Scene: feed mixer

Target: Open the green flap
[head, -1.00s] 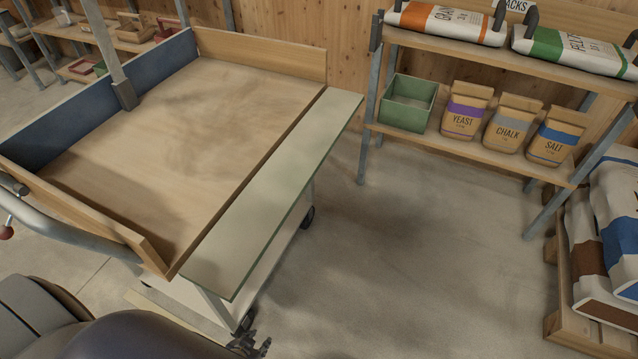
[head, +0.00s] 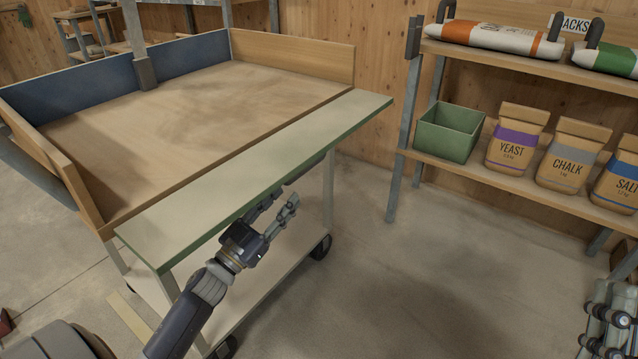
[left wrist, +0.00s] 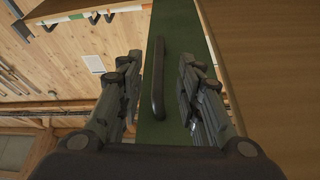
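The green flap (head: 262,165) runs along the near side of the mixer's wooden tray in the head view. It stands out roughly level with the tray floor, its pale face up and its edge green. My left gripper (head: 283,203) is just outside and below that edge. In the left wrist view a green face of the flap (left wrist: 176,50) carries a dark bar handle (left wrist: 158,80). The handle lies between the open fingers of my left gripper (left wrist: 158,95), with gaps at both sides. My right gripper (head: 612,318) shows partly at the right edge; its opening is unclear.
The wooden tray (head: 200,110) is empty, with a blue far wall (head: 80,88). A shelf at the right holds a green box (head: 450,133) and bags of yeast (head: 515,140) and chalk (head: 572,155). The floor (head: 450,260) between cart and shelf is clear.

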